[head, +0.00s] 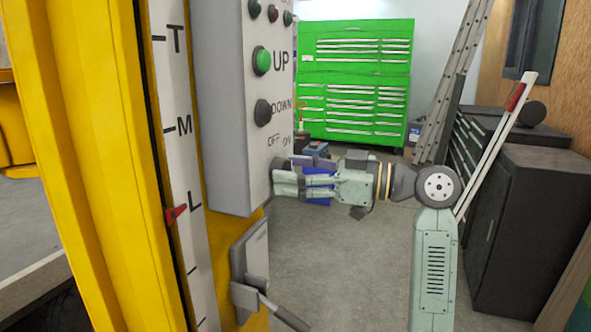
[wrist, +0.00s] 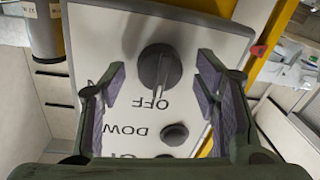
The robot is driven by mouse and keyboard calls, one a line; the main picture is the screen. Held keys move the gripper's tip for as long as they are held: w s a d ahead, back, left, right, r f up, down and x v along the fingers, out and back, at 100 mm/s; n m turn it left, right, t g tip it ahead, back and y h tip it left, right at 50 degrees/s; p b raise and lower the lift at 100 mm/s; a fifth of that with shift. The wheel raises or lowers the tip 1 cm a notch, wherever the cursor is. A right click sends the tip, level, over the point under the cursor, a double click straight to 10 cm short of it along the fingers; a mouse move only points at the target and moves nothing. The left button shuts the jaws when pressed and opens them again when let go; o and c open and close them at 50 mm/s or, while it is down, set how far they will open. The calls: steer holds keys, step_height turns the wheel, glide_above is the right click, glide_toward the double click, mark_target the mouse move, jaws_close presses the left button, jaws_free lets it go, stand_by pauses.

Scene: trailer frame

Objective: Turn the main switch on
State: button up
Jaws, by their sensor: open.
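The main switch is a dark round knob (wrist: 157,68) on the light grey control box (head: 231,110). In the wrist view, which is upside down, its ridge runs up and down, with its lower end towards the OFF label (wrist: 153,103). My gripper (head: 278,176) is open and empty, facing the box's front. In the wrist view its fingers (wrist: 163,76) stand to either side of the knob, apart from it.
A green UP button (head: 262,61) and a dark DOWN button (head: 263,112) sit above the switch. A yellow post (head: 85,150) stands left of the box, and a lever (head: 265,303) juts out below it.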

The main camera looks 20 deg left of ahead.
steer(key=shift+c, duration=0.5)
steer(key=c, duration=1)
